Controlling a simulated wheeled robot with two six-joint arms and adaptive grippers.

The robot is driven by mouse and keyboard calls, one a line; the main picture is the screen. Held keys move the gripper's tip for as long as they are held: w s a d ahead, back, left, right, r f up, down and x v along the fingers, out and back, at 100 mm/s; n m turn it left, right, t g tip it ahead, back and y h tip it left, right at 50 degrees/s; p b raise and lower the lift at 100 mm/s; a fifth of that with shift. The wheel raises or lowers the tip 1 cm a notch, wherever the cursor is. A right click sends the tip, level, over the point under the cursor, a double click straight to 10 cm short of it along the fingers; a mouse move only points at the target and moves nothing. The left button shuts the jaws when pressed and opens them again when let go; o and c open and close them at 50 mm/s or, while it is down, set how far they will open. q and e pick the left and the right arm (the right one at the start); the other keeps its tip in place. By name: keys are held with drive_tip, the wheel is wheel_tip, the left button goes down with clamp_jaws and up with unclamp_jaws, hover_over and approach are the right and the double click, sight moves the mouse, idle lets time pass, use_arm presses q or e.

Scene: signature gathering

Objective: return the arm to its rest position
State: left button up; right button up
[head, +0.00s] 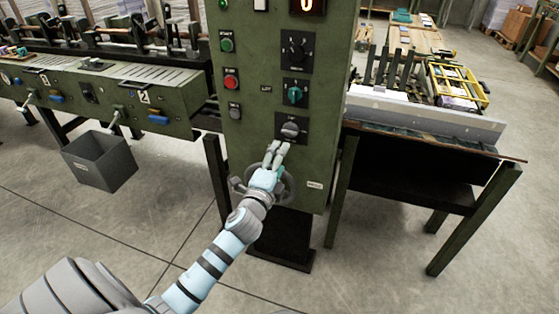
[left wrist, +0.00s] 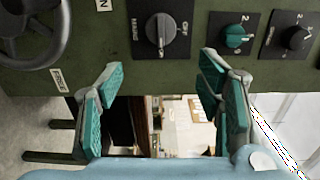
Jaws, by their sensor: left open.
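My left arm reaches up from the bottom of the head view to the green machine cabinet (head: 260,165). My left gripper (head: 278,150) is in front of the cabinet, just below the grey rotary knob (head: 291,130). In the left wrist view the left gripper (left wrist: 163,100) is open, its teal-padded fingers well apart with nothing between them. The grey knob (left wrist: 160,30) shows beyond the fingertips, apart from them. My right gripper is in neither view.
A green-handled knob (head: 295,94), a red button (head: 231,82) and a handwheel (left wrist: 30,40) are on the cabinet. A table with metal legs (head: 430,165) stands at right. Open floor lies below.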

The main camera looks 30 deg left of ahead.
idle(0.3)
use_arm(q)
drive_tip(key=s+f+n+g+h+p, duration=0.1)
drive_tip(key=s+f+n+g, duration=0.15)
drive_tip(key=f, duration=0.65)
drive_tip(key=s+f+n+g, duration=0.15)
drive_tip(key=f+n, duration=0.25)
drive_tip(key=f, duration=0.5)
drive_tip(key=s+f+n+g+h+p, duration=0.15)
drive_tip(key=s+f+n+g, duration=0.35)
drive_tip(key=s+f, duration=0.8)
drive_tip(key=s+d+f+n+g+p, duration=0.1)
drive_tip(key=s+f, duration=0.3)
drive_tip(key=s, duration=0.6)
drive_tip(key=s+d+f+n+g+h+p, duration=0.1)
drive_tip(key=s+d+f+g, duration=0.2)
drive_tip(key=s, duration=0.7)
drive_tip(key=s+d+f+n+g+p, duration=0.1)
drive_tip(key=s+d+f+g+p, duration=0.1)
drive_tip(key=s, duration=0.9)
wheel_tip(320, 180, down, 3)
drive_tip(key=shift+d+f+g, duration=0.15)
drive_tip(key=shift+d+g, duration=0.45)
drive_tip(key=shift+d, duration=0.5)
